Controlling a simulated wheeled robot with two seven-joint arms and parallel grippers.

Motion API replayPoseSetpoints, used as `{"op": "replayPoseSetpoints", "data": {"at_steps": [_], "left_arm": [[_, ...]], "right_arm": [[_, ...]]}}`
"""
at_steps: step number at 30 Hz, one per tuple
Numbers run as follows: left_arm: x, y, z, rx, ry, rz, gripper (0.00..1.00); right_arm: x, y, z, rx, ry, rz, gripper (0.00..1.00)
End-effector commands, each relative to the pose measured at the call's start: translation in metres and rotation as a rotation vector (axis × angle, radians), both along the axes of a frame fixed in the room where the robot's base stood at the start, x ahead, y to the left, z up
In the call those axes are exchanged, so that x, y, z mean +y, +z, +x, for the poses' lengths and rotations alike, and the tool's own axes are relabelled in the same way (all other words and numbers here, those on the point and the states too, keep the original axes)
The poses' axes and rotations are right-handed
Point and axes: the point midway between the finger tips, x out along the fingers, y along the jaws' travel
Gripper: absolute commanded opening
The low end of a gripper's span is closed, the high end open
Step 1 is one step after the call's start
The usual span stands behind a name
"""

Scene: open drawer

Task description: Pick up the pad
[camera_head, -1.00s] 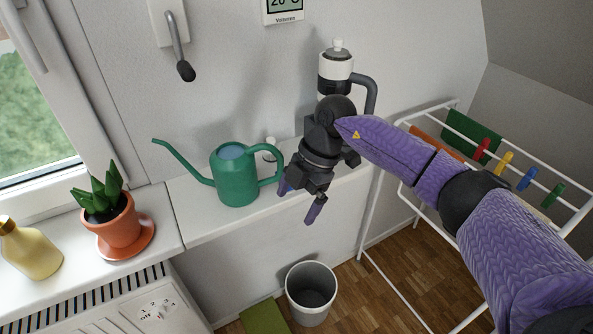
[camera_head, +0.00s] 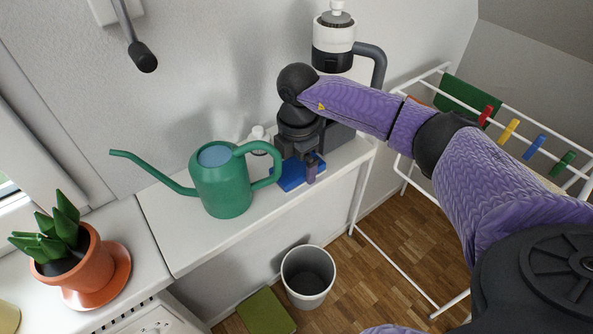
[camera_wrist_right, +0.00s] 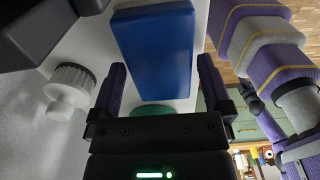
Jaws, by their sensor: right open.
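A flat blue pad (camera_head: 296,178) lies on the white ledge, right of the green watering can (camera_head: 222,190). It is partly hidden behind my right gripper (camera_head: 296,168). In the right wrist view the blue pad (camera_wrist_right: 158,50) appears as a long rectangular block between and beyond the fingers of my right gripper (camera_wrist_right: 160,78). The right gripper is open, pointing down over the pad, with nothing held. I cannot tell whether the fingertips touch the pad. My left gripper is not in view.
The watering can's handle is close beside the gripper. A small white bottle (camera_wrist_right: 68,92) stands behind it. A white and black canister (camera_head: 334,42) is on the wall above. A bin (camera_head: 308,277), a green flat item (camera_head: 265,312) and a drying rack (camera_head: 408,78) are below and right.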

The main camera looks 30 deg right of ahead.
Motion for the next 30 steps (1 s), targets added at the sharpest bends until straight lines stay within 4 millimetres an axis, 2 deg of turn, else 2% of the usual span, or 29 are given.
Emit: {"op": "replayPoseSetpoints", "data": {"at_steps": [2,8,19,26,30], "left_arm": [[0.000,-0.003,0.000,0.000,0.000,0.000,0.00],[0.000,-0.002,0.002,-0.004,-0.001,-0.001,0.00],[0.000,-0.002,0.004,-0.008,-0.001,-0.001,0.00],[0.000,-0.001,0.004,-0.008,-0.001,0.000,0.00],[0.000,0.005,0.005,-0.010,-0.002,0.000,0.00]], "right_arm": [[0.000,-0.008,0.000,0.000,0.000,0.000,1.00],[0.000,-0.008,0.000,-0.001,0.001,0.000,1.00],[0.000,-0.008,0.000,-0.001,0.001,0.000,0.25],[0.000,-0.006,0.000,-0.001,0.001,0.001,0.25],[0.000,0.009,0.000,-0.003,0.001,0.001,0.25]]}}
